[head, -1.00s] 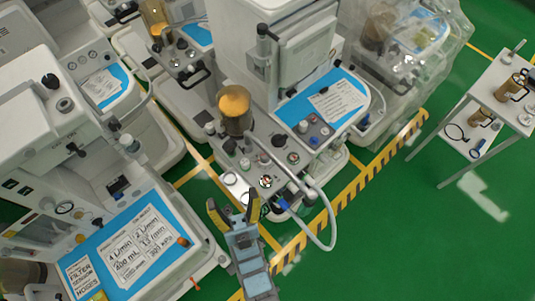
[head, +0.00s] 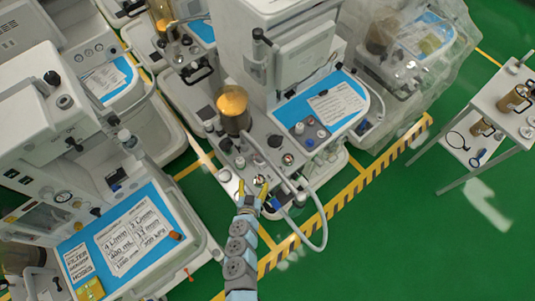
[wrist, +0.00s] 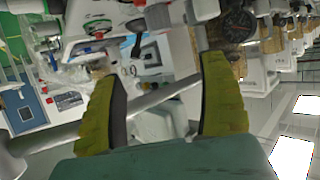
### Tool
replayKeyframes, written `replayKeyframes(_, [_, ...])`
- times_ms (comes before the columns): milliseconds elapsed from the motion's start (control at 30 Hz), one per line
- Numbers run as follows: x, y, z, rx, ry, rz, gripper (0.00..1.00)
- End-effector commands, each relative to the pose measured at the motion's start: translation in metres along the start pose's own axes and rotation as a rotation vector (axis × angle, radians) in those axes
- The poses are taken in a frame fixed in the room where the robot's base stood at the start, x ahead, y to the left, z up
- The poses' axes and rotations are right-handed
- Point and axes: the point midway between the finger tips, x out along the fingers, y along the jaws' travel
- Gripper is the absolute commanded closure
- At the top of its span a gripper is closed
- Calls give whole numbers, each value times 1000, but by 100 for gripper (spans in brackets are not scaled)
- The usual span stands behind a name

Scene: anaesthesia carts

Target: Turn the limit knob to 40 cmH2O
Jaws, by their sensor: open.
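My gripper (head: 253,189) is open, with two yellow fingers, at the front of the middle cart (head: 222,165). A small shiny round fitting (head: 261,180) sits on that cart just beyond the fingertips. It may be the limit knob, but its scale and setting are too small to read. The fingers look close to it; I cannot tell whether they touch. In the wrist view the open fingers (wrist: 160,78) have a slanting grey tube (wrist: 165,97) in the gap between them as seen. No knob is clearly recognisable there.
An amber-topped canister (head: 233,108) stands behind the fitting. A pale hose (head: 324,215) loops down on the right. Another cart (head: 130,235) with blue top and printed cards stands left. A white side table (head: 505,105) stands right, with green floor between.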

Motion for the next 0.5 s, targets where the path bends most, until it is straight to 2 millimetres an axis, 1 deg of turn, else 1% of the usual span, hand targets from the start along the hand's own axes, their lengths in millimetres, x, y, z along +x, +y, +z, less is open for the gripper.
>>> replayKeyframes(167, [6,-3,1,-3,-4,-8,25])
replayKeyframes(500, [34,-3,0,-4,-1,-6,25])
